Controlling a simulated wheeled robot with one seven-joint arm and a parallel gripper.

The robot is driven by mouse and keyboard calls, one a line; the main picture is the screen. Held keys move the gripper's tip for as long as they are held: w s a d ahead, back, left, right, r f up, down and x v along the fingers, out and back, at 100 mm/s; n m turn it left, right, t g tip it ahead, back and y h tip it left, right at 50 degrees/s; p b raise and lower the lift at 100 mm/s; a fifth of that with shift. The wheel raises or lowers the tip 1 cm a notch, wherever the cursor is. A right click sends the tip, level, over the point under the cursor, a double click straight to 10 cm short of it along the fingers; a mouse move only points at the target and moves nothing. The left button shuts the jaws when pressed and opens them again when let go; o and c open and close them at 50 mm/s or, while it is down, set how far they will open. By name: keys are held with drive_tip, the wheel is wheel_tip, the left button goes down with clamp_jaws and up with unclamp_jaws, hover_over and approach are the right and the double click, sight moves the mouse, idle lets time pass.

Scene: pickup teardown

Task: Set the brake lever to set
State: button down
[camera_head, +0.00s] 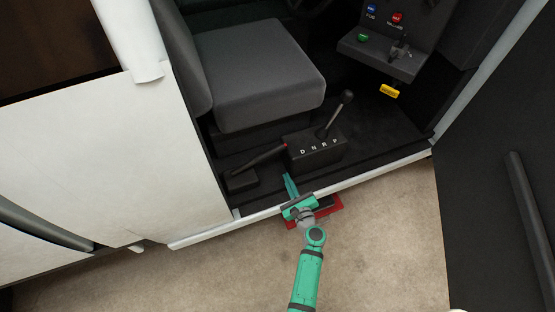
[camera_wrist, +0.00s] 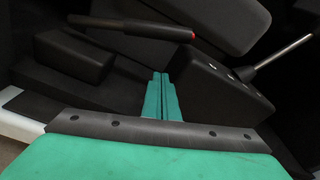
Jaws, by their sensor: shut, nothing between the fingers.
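The brake lever (camera_head: 260,159) is a dark bar with a red tip, rising to the right from a low black base (camera_head: 240,181) on the cab floor beside the seat. In the wrist view the brake lever (camera_wrist: 130,27) lies across the top, its red tip at the right end. My gripper (camera_head: 287,176) is at the door sill, just below and right of the red tip. In the wrist view my gripper (camera_wrist: 160,76) has its green fingers together and empty, pointing toward the lever and apart from it in the picture.
The gear selector box (camera_head: 315,149), marked D N R P, stands right of the brake lever with its own upright stick (camera_head: 336,114). The grey seat (camera_head: 262,75) is behind. A red object (camera_head: 330,209) lies under my wrist. An open door (camera_head: 495,170) stands at right.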

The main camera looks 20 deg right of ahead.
sight(259, 159)
drive_tip(key=shift+w, duration=0.1)
drive_tip(key=w, duration=0.6)
drive_tip(key=w+f, duration=0.1)
drive_tip(key=w, duration=0.2)
drive_tip(key=shift+w+f, duration=0.1)
drive_tip(key=shift+w, duration=0.3)
drive_tip(key=shift+s+a+r, duration=0.15)
drive_tip(key=shift+a+r, duration=0.05)
drive_tip(key=shift+r, duration=0.4)
drive_tip(key=shift+s+a+r, duration=0.15)
drive_tip(key=shift+a+r, duration=0.1)
drive_tip(key=shift+r, duration=0.3)
drive_tip(key=shift+s+a+r, duration=0.15)
drive_tip(key=shift+a+r, duration=0.05)
drive_tip(key=shift+r, duration=0.4)
drive_tip(key=shift+d+r, duration=0.1)
